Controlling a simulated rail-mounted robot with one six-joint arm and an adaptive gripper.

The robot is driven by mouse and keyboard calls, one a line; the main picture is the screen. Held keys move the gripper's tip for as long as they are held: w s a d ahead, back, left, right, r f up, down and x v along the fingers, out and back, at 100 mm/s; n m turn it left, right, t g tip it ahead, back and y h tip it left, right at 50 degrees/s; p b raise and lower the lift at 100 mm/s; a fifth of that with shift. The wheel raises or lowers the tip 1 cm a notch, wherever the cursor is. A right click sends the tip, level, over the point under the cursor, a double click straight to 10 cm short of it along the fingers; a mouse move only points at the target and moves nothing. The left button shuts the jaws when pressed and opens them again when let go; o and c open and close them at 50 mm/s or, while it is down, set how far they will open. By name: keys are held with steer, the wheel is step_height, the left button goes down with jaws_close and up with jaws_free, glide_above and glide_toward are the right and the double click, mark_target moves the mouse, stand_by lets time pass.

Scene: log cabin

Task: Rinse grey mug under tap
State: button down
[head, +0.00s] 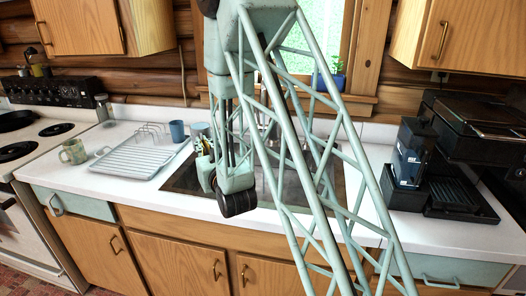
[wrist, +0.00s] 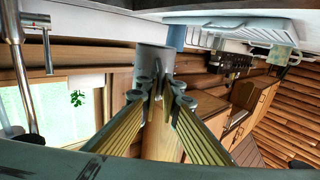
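The grey mug (wrist: 155,60) is at my fingertips in the wrist view; it shows small in the head view (head: 199,129), near the back left of the sink. My gripper (wrist: 160,92) has its two yellow ribbed fingers converged, with the tips together against the mug's side. It appears shut on the mug, probably at the handle; the exact contact is hidden. The sink (head: 184,180) is dark and partly behind my arm. The chrome tap (wrist: 14,30) stands at the left of the wrist view, apart from the mug; my arm hides it in the head view.
A blue cup (head: 177,131) stands close left of the grey mug. A white drying rack (head: 133,163) and a patterned green mug (head: 73,151) are farther left. A black coffee machine (head: 470,150) is on the right counter. The window (head: 312,50) is behind the sink.

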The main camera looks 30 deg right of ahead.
steer(key=shift+s+r, duration=0.1)
stand_by(0.3)
steer(key=s+r, duration=0.3)
steer(key=s, duration=0.1)
steer(key=shift+s+a+r, duration=0.35)
steer(key=shift+r, duration=0.05)
stand_by(0.7)
stand_by(1.1)
